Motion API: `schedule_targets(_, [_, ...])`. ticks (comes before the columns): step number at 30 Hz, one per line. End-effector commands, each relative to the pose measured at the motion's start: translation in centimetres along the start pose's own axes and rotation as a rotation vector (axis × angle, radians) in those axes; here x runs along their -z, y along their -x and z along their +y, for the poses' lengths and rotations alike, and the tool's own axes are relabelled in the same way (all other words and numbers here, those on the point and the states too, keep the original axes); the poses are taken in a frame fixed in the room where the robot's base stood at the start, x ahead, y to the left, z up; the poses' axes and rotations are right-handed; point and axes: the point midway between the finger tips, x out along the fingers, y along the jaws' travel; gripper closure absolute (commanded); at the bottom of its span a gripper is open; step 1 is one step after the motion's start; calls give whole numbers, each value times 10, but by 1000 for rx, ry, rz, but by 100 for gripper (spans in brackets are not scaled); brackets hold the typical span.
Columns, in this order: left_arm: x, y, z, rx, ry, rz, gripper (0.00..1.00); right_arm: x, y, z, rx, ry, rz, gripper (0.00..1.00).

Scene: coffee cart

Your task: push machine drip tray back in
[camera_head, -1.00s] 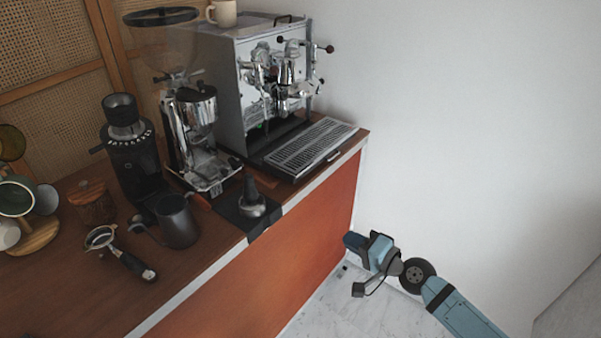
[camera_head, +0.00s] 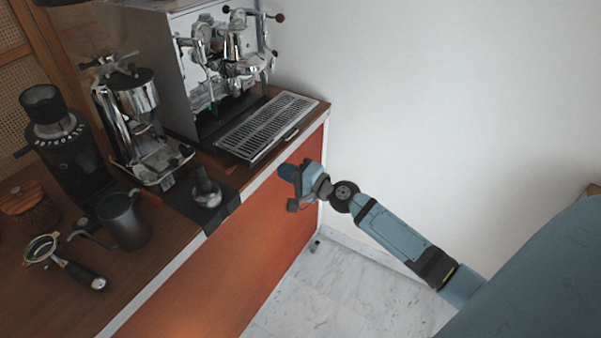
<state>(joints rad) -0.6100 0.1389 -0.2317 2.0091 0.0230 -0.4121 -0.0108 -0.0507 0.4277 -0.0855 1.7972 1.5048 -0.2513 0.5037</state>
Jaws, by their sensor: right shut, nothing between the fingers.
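The espresso machine (camera_head: 222,60) stands at the back right end of the cart. Its drip tray (camera_head: 266,126), with a slotted metal grate, sticks out at the machine's front toward the counter's front edge. My right gripper (camera_head: 285,172) is shut and empty. It is in front of the cart's front edge, just below and in front of the tray in the picture. A gap to the tray seems to show, but I cannot tell its depth. My left gripper is not in view.
A tamper (camera_head: 206,190) stands on a black mat (camera_head: 226,206) left of the tray. A white wall (camera_head: 430,100) is at the right.

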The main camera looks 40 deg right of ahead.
Motion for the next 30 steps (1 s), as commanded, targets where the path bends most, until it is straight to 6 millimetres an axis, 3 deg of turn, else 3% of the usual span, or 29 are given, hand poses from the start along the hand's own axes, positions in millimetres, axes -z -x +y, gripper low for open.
schedule_targets(3, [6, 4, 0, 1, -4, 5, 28, 0, -26, -3, 2, 0, 0, 100])
schedule_targets(9, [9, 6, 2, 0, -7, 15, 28, 0, -56, -1, 0, 0, 0, 100])
schedule_targets(15, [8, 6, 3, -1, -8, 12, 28, 0, -67, 0, 0, -1, 0, 100])
schedule_targets(26, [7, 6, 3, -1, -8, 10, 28, 0, -69, 1, 0, 0, 0, 100])
schedule_targets(30, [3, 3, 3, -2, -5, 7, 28, 0, -90, 1, 3, 1, 0, 100])
